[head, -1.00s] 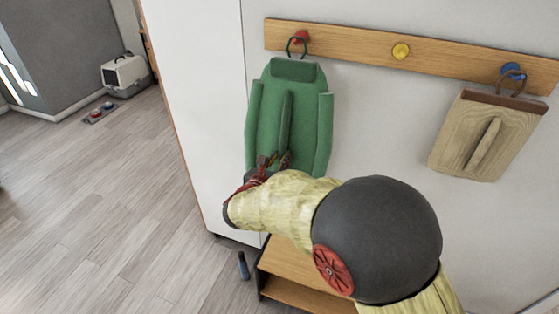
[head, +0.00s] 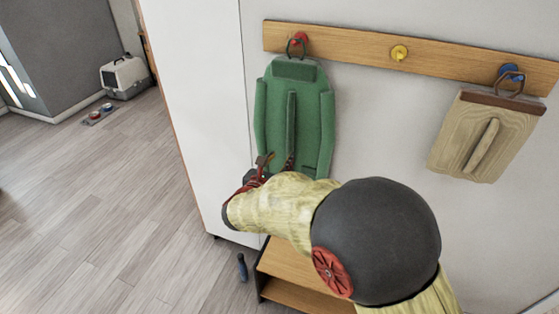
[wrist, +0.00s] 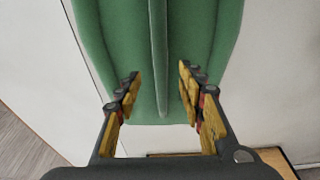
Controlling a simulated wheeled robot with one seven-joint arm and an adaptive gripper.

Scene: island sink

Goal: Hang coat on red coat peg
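The green coat (head: 290,110) hangs nearly upright against the wall, with its dark loop (head: 304,50) around the red peg (head: 293,42) at the left end of the wooden rail. My gripper (head: 277,160) is at the coat's lower part. In the wrist view, the fingers of my gripper (wrist: 159,76) are spread apart. The coat (wrist: 205,35) lies just beyond the tips, and its raised middle ridge runs down between them without either finger closed on it. Part of the coat's lower edge is hidden by my gripper in the head view.
The wooden rail (head: 350,43) also has a yellow peg (head: 399,53), which is empty, and a blue peg (head: 510,71) holding a beige coat (head: 485,135). A wooden bench (head: 290,262) stands below my arm. A white cabinet (head: 200,110) is at left. Floor is open farther left.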

